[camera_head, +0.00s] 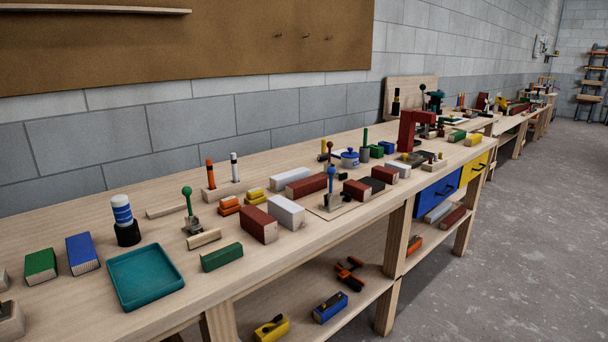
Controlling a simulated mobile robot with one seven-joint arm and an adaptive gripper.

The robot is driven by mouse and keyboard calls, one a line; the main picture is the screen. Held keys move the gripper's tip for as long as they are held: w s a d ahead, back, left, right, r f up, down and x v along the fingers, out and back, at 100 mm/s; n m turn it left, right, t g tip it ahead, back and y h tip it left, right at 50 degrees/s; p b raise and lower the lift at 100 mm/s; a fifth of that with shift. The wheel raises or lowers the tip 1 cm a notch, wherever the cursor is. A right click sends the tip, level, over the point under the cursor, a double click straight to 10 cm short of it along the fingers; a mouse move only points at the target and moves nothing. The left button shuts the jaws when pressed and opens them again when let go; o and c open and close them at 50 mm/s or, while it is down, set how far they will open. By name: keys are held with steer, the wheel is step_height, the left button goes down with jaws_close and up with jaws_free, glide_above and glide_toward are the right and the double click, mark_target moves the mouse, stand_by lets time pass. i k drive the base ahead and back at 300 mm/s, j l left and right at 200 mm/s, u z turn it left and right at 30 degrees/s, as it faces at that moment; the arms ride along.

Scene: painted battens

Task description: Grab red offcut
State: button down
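Several red painted wooden blocks lie on the long workbench (190,275). The nearest red block (258,225) is a thick piece with a bare wood end, beside a white block (286,212). A longer red block (306,186) lies behind them. Two shorter red blocks, one (357,190) nearer and one (385,174) farther, lie to the right around a dark block (372,184). I cannot tell which of these is the red offcut. My gripper is not in view.
A teal tray (146,277), a green block (222,257) and blue block (82,253) lie at the near left. A blue-knobbed lever (332,190) and green-knobbed lever (190,212) stand up near the red blocks. A grey floor (510,260) is open on the right.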

mark_target(360, 191)
steer(key=i+l+z, duration=0.65)
steer(key=i, duration=0.35)
steer(key=i+l+z, duration=0.1)
steer(key=i+z, duration=0.25)
steer(key=i, duration=0.2)
